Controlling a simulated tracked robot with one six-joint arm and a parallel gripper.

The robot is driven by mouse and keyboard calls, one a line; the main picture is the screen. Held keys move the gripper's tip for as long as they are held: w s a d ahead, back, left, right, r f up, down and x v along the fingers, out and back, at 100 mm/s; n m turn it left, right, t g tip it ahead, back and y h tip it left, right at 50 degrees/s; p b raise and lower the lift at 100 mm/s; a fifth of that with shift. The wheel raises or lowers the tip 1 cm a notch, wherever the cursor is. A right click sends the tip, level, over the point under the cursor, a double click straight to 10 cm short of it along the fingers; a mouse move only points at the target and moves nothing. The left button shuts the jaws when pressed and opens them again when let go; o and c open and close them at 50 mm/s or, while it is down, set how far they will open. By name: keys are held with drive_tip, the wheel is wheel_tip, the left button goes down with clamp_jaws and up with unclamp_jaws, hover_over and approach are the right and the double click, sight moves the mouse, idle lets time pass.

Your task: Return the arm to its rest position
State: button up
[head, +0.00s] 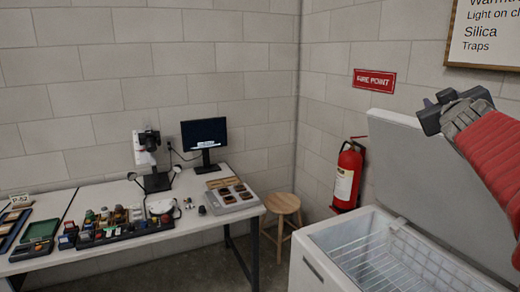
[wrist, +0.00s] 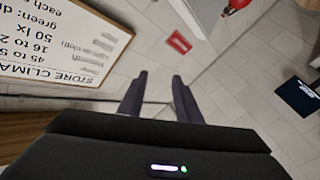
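My gripper (head: 440,108) is raised at the right of the head view, in front of the wall and above the open chest freezer. My red-sleeved arm reaches in from the right edge. In the wrist view my gripper (wrist: 157,88) shows two dark fingers spread apart, with nothing between them but the wall beyond. The gripper is open and empty, and it touches nothing that I can see.
The chest freezer (head: 318,238) stands open at lower right, its lid (head: 400,160) upright. A fire extinguisher (head: 347,177) and wooden stool (head: 283,203) stand beside it. A crowded white table (head: 185,228) is at left. A notice board (head: 490,35) hangs at upper right.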

drive_tip(key=s+a+f+g+y, duration=0.4)
drive_tip(key=s+a+f+g, duration=0.1)
drive_tip(key=s+a+f, duration=0.8)
drive_tip(key=s+a+f+g+y, duration=0.4)
drive_tip(key=s+a+f, duration=1)
drive_tip(key=a+f, duration=0.5)
wheel_tip(320, 180, down, 5)
drive_tip(key=shift+a+r+m+g+y, duration=0.1)
drive_tip(key=shift+a+m+g+y, duration=0.25)
drive_tip(key=shift+g, duration=0.45)
drive_tip(key=shift+s, duration=0.2)
